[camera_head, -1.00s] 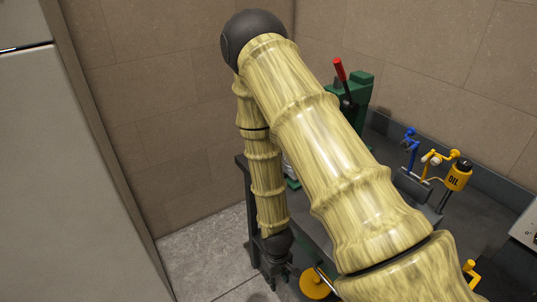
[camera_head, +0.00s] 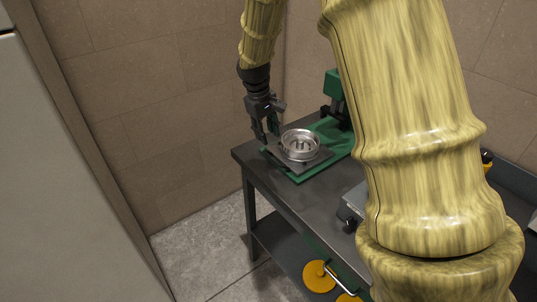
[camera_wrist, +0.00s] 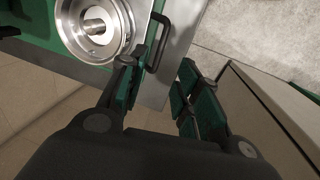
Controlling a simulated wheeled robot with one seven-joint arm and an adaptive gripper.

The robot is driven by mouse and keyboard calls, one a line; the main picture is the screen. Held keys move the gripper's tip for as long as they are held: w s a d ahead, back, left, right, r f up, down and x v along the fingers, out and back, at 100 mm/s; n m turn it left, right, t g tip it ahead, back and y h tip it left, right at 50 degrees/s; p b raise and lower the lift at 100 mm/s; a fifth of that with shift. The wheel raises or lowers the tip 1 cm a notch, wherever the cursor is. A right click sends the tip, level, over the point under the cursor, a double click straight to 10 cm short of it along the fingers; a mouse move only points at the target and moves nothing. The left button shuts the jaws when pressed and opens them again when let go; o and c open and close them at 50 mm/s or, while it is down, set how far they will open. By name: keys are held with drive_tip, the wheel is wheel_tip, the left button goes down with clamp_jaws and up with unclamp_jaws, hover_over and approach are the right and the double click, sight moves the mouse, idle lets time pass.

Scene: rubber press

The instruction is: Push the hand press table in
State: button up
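The hand press (camera_head: 333,90) is green and stands at the back of the workbench, partly hidden behind my arm. Its dark flat table (camera_head: 318,160) sticks out over the green base and carries a round silver metal mould (camera_head: 299,147). My gripper (camera_head: 266,138) is at the table's left edge, next to the handle. In the wrist view my gripper (camera_wrist: 157,70) has its fingers apart, with nothing between them; contact cannot be told.
The dark workbench (camera_head: 290,200) has a lower shelf with yellow round weights (camera_head: 318,277). A grey device (camera_head: 352,202) stands on the bench, partly behind my arm. A pale cabinet (camera_head: 60,180) is at the left, with free floor (camera_head: 205,245) between.

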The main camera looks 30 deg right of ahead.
sight(271, 158)
drive_tip(key=shift+w+d+f+p, duration=0.1)
drive_tip(key=shift+d+f+p, duration=0.3)
drive_tip(key=shift+f, duration=1.35)
drive_tip(key=shift+s+d+f+p, duration=0.15)
drive_tip(key=shift+f+p, duration=0.4)
drive_tip(key=shift+f, duration=1.15)
drive_tip(key=shift+w+d+f+p, duration=0.15)
drive_tip(key=shift+d+f+p, duration=0.3)
drive_tip(key=shift+f, duration=1.3)
drive_tip(key=shift+a, duration=0.1)
clamp_jaws()
